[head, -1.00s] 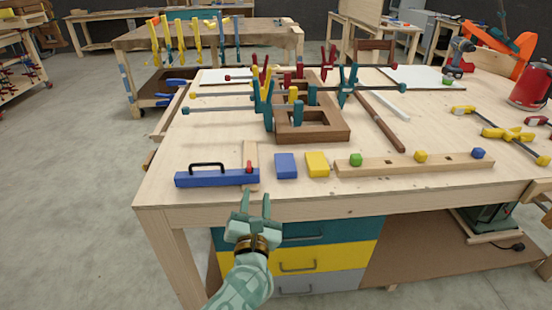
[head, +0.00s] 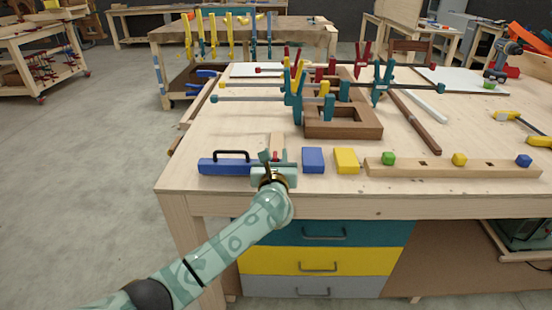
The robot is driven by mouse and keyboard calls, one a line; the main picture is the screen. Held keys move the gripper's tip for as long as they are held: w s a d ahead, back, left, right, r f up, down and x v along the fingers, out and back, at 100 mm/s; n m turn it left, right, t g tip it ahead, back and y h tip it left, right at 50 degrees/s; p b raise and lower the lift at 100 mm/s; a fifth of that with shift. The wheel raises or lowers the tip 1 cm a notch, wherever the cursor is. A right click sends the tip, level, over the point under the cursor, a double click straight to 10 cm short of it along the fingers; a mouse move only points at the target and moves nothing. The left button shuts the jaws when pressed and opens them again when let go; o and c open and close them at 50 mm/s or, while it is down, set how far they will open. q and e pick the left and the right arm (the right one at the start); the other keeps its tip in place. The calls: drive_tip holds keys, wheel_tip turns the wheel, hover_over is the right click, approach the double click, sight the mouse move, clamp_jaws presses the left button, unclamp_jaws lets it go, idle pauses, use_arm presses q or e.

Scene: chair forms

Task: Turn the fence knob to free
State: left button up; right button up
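The blue fence (head: 222,167) with a black handle lies near the front left edge of the workbench, across a pale wooden strip (head: 277,140). Its small red knob (head: 275,155) is at the right end, mostly hidden by my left gripper. My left gripper (head: 273,160) is right at the knob, with its fingertips pointing away from me over the fence's end. The fingers are small and partly hidden by the hand, so I cannot tell whether they are closed on the knob. My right gripper is not in view.
A blue block (head: 313,160) and a yellow block (head: 346,160) lie just right of my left gripper. A wooden rail (head: 440,168) with coloured cubes lies farther right. Behind stands a brown wooden frame (head: 343,130) with several clamps. Free floor lies left of the bench.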

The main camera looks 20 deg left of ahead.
use_arm(q)
drive_tip(key=shift+w+a, duration=0.15)
drive_tip(key=shift+w, duration=0.15)
clamp_jaws()
